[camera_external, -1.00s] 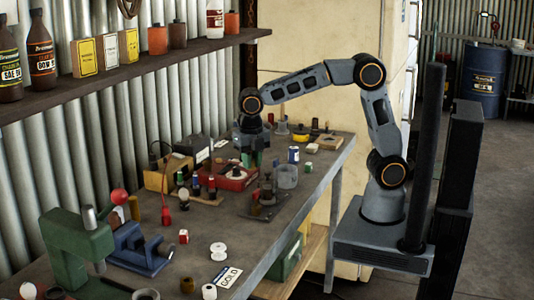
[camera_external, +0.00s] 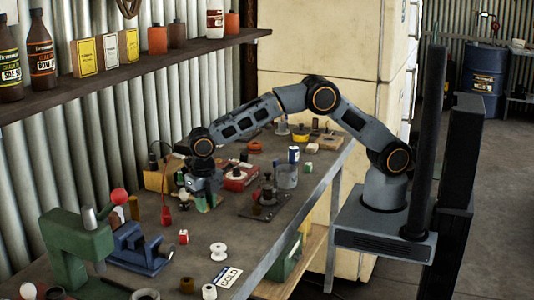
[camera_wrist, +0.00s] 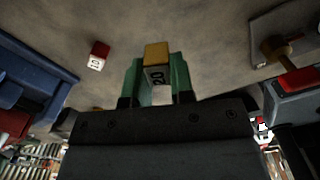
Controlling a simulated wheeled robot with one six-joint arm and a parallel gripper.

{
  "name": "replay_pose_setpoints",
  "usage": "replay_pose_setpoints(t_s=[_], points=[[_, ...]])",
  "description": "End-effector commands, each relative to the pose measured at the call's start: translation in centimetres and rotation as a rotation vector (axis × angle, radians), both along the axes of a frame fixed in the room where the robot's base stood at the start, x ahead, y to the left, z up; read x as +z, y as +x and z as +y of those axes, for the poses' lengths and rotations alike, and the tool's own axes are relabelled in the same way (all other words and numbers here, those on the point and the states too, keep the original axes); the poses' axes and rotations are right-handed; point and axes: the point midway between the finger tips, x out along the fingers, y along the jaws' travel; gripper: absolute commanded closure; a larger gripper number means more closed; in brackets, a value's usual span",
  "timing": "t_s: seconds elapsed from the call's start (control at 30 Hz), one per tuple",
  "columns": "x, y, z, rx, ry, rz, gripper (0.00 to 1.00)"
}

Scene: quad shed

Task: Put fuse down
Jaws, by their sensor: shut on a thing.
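My gripper (camera_external: 207,203) is low over the middle of the bench, behind the white spool. In the wrist view, the green fingers of my gripper (camera_wrist: 159,80) are shut on a fuse (camera_wrist: 156,60) with a yellow top and a white side marked 20. Bench surface shows beyond it; I cannot tell whether the fuse touches the bench. In the external view the held fuse is not clearly visible. A second fuse (camera_wrist: 97,55), red and white and marked 10, lies on the bench; it also shows in the external view (camera_external: 183,237).
A blue vise (camera_external: 138,247) stands left of my gripper, beside a green press (camera_external: 75,250). A white spool (camera_external: 218,252) and a GOLD card (camera_external: 227,277) lie in front. A dark plate with a metal fixture (camera_external: 267,190) is to the right. Bare bench lies between them.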

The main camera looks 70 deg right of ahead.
Motion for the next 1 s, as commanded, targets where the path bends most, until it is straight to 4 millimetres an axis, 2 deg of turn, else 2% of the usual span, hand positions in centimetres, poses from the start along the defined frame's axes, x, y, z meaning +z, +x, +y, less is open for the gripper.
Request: replay_pose_setpoints(t_s=[0.13, 0.43, 0.7, 1.0], points=[[-1.3, 0.9, 0.6, 0.0, 0.0, 0.0, 1.0], [-2.4, 1.7, 1.1, -0.001, 0.0, 0.0, 1.0], [-5.4, 1.7, 1.1, -0.001, 0.0, 0.0, 1.0], [-5.6, 1.7, 1.1, -0.001, 0.001, 0.0, 1.0]])
